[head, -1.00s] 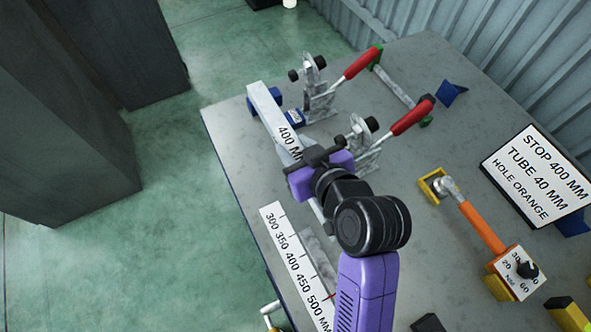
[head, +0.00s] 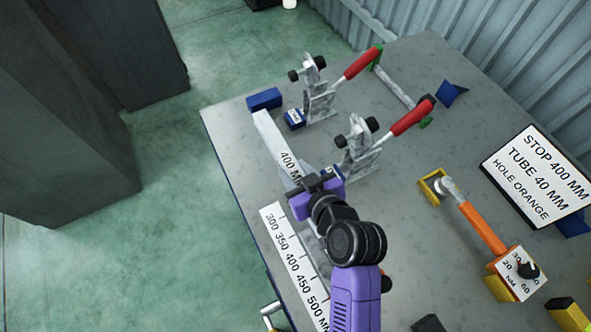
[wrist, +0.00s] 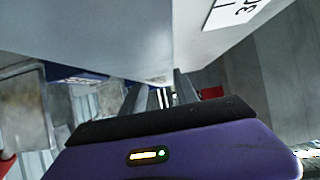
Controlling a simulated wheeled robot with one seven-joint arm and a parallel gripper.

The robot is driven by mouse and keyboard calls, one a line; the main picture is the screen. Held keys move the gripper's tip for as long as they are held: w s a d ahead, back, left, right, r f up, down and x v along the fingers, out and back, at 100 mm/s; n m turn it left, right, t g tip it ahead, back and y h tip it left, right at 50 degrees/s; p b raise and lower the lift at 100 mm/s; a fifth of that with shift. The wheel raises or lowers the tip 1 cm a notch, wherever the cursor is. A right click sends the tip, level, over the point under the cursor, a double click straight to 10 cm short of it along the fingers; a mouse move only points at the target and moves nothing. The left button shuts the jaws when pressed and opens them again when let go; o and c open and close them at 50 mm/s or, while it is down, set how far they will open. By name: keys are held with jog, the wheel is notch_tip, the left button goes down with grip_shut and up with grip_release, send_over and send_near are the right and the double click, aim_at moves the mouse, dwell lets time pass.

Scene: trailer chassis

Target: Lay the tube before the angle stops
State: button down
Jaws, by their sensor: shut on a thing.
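The tube (head: 270,137) is a pale square bar with a "400 MM" label. It lies lengthwise along the left side of the workbench in the head view. My gripper (head: 314,186) is shut on it near its near end. Pale surfaces fill the top of the wrist view, where the tube (wrist: 100,30) shows close up and my fingers (wrist: 160,97) meet its lower edge. Blue blocks, one at the tube's far end (head: 265,99) and one beside it (head: 294,118), may be the angle stops. Whether the tube touches them or the bench cannot be told.
Two toggle clamps with red handles (head: 362,63) (head: 412,116) stand right of the tube. A ruler (head: 292,262) lies at the front left. An orange-handled tool (head: 482,227) and a sign (head: 538,175) are to the right. The bench's middle is mostly clear.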

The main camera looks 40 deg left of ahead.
jog(key=c, duration=0.9)
grip_release()
jog(key=shift+f, duration=0.15)
jog(key=shift+r, duration=0.2)
jog(key=b+v, duration=0.1)
jog(key=v, duration=1.1)
jog(key=shift+s, duration=0.1)
